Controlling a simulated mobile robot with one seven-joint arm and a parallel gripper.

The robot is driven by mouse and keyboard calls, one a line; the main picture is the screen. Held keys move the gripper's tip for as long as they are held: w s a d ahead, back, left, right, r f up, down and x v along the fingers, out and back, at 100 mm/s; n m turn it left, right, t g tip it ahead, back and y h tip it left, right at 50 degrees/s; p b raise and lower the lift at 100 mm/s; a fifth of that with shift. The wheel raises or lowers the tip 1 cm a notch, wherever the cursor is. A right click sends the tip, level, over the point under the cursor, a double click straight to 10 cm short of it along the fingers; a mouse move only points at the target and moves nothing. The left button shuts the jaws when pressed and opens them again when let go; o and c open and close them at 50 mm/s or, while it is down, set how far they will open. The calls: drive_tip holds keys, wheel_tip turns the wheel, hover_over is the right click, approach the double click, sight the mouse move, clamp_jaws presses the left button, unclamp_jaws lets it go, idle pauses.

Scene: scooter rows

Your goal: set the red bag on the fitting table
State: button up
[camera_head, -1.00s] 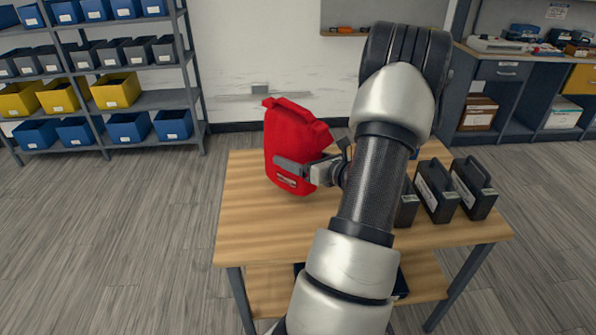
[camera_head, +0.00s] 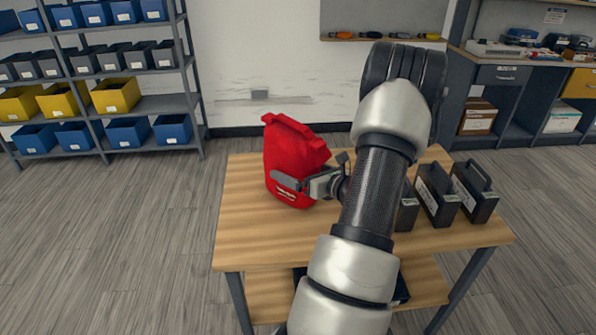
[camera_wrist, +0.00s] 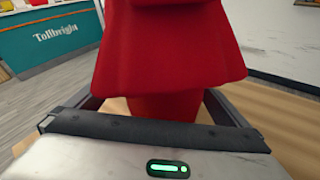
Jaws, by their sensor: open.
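The red bag (camera_head: 294,153) stands upright, leaning slightly, over the left part of the wooden table (camera_head: 250,240); its base appears to rest on the tabletop. In the wrist view the red bag (camera_wrist: 168,50) fills the upper middle, between the two fingers. My gripper (camera_head: 297,184) is at the bag's lower part, one finger across its near face. The jaws are open around the bag. The far finger is hidden behind the bag in the head view.
Several black cases with handles (camera_head: 437,195) stand on the table's right side, partly behind my arm. A shelf rack with bins (camera_head: 127,131) is at the left. A workbench (camera_head: 500,75) is at the back right. The table's front left is clear.

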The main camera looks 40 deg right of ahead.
drive_tip(key=p+v, duration=0.1)
drive_tip(key=v, duration=1.1)
drive_tip(key=shift+p, duration=0.3)
drive_tip(key=shift+r, duration=0.15)
